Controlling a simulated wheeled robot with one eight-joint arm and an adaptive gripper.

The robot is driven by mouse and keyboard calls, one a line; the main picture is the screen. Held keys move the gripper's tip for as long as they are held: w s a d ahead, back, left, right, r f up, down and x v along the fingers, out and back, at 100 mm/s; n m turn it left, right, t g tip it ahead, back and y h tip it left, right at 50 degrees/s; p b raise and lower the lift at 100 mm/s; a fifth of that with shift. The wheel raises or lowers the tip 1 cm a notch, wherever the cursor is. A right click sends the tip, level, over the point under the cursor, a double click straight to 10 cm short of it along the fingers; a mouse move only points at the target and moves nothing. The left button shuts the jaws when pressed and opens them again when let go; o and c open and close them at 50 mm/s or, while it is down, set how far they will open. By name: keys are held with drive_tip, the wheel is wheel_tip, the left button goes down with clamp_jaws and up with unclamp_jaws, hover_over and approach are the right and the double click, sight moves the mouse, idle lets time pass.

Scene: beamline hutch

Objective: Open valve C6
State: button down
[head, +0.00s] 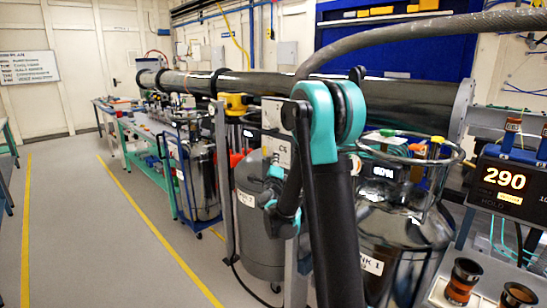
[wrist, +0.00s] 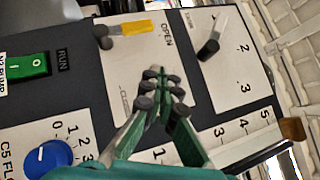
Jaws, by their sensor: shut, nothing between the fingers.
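In the wrist view a dark panel with pale plates fills most of the picture, seen tilted. A yellow-handled lever (wrist: 130,27) sits at the top beside the word OPEN. A second lever with a dark and pale handle (wrist: 209,46) stands to its right, near a plate with numbers. I cannot read a C6 label on either. My gripper (wrist: 163,84) is shut and empty, in front of the pale OPEN plate (wrist: 130,75), below the yellow lever and apart from it in the picture. In the head view my arm hides part of the equipment, and the fingertips cannot be made out.
A blue knob (wrist: 47,157) marked C5 and a green rocker switch (wrist: 27,66) marked RUN are on the left. In the head view a long dark pipe (head: 400,75), steel vessels (head: 395,225) and a 290 display (head: 504,182) crowd the right. The grey floor (head: 100,230) at left is clear.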

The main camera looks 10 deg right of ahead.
drive_tip(key=s+a+f+n+g+y, duration=0.2)
drive_tip(key=s+a+n+y, duration=0.4)
drive_tip(key=s+n, duration=0.4)
drive_tip(key=s+f+n+g+y, duration=0.2)
drive_tip(key=s+f+n+g, duration=0.45)
drive_tip(key=s+f, duration=0.25)
drive_tip(key=s+d+f+n+g+h, duration=0.1)
drive_tip(key=s+d+f+n+g, duration=0.2)
drive_tip(key=s+f, duration=0.4)
drive_tip(key=s+d+f+n+g+h, duration=0.2)
drive_tip(key=s+d+f+n+g, duration=0.2)
drive_tip(key=s, duration=1)
wheel_tip(320, 180, down, 3)
drive_tip(key=shift+s+d+f+g+h, duration=0.1)
drive_tip(key=shift+s+d+g+h, duration=0.15)
drive_tip(key=shift+d+g, duration=0.65)
drive_tip(key=shift+w+d+n+t, duration=0.1)
drive_tip(key=shift+d+n+t, duration=0.1)
drive_tip(key=shift+n+t, duration=0.05)
